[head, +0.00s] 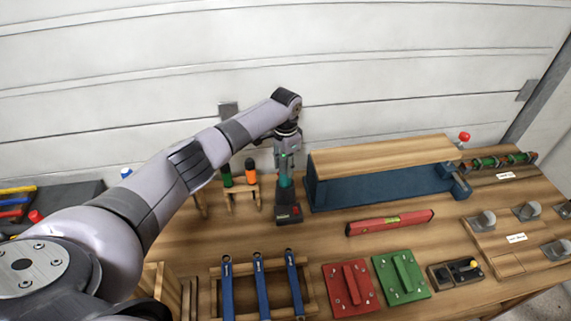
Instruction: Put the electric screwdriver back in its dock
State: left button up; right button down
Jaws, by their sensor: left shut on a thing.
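My left gripper (287,163) reaches down from above and is shut on the electric screwdriver. The electric screwdriver (285,182) has a teal body and stands about upright below my fingers, its upper part hidden by the gripper. A dark block with a small red mark (288,213) is right under it on the bench. I cannot tell whether this block is the dock or the screwdriver's own foot, nor whether the tool is seated in anything. My right gripper is not in view.
A blue vise with a wooden top (385,188) stands close on the right. A wooden rack with orange and green handles (243,190) is close on the left. A red level (389,223), a red plate (350,287), a green plate (401,277) and blue-handled tools (262,286) lie in front.

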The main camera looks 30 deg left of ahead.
pick_arm(q)
jog(key=shift+f, duration=0.25)
dwell(0.4)
jog(key=o, duration=1.3)
jog(key=o, duration=0.3)
jog(key=shift+r, duration=0.1)
notch_tip(320, 180, up, 5)
jog(key=p, duration=0.4)
jog(key=shift+f, duration=0.2)
jog(key=shift+r+p, duration=0.45)
jog(key=shift+r, duration=0.65)
